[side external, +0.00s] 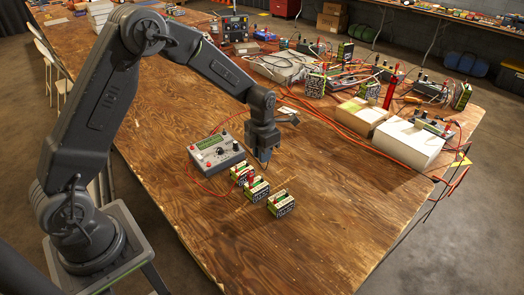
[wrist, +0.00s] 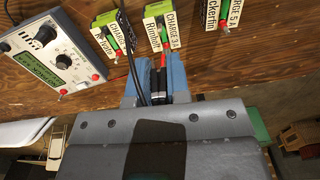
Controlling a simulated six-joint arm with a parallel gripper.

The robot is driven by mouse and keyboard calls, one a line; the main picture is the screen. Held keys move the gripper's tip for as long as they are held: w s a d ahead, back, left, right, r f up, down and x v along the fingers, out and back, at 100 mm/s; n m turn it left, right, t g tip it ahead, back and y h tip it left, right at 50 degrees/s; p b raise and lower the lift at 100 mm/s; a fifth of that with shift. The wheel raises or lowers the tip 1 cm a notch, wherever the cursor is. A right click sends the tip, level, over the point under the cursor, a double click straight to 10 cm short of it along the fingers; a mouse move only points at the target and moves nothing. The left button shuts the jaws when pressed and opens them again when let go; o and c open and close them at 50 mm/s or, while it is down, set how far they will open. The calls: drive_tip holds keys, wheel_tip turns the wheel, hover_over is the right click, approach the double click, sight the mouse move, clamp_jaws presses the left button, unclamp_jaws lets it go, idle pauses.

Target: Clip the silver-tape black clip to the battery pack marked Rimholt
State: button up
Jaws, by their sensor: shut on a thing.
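The pack marked Rimholt (wrist: 154,42) is the middle one of three green and black battery packs in the wrist view, labelled "CHARGE 3 A". It appears to be the middle pack (side external: 257,189) in the side view. My gripper (wrist: 153,82) is just short of this pack, its blue-grey fingers shut on a dark clip (wrist: 156,84) with black cable. A red part (wrist: 163,62) shows at the pack's near edge, close to the fingertips. Whether the clip touches the pack is unclear. In the side view my gripper (side external: 264,163) points down beside the packs.
A grey charger (side external: 217,152) with knob and red lead stands left of the packs. Neighbouring packs flank Rimholt: one close at left (wrist: 110,38), another at right (wrist: 224,14). Boxes (side external: 408,143) and cables crowd the table's right side. The front wood is clear.

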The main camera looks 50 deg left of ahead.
drive_tip(key=shift+f, duration=0.15)
drive_tip(key=shift+f, duration=3.35)
drive_tip(key=shift+f, duration=0.2)
drive_tip(key=o, duration=0.8)
drive_tip(key=shift+o, duration=0.5)
drive_tip(key=shift+o, duration=0.6)
drive_tip(key=shift+r, duration=0.1)
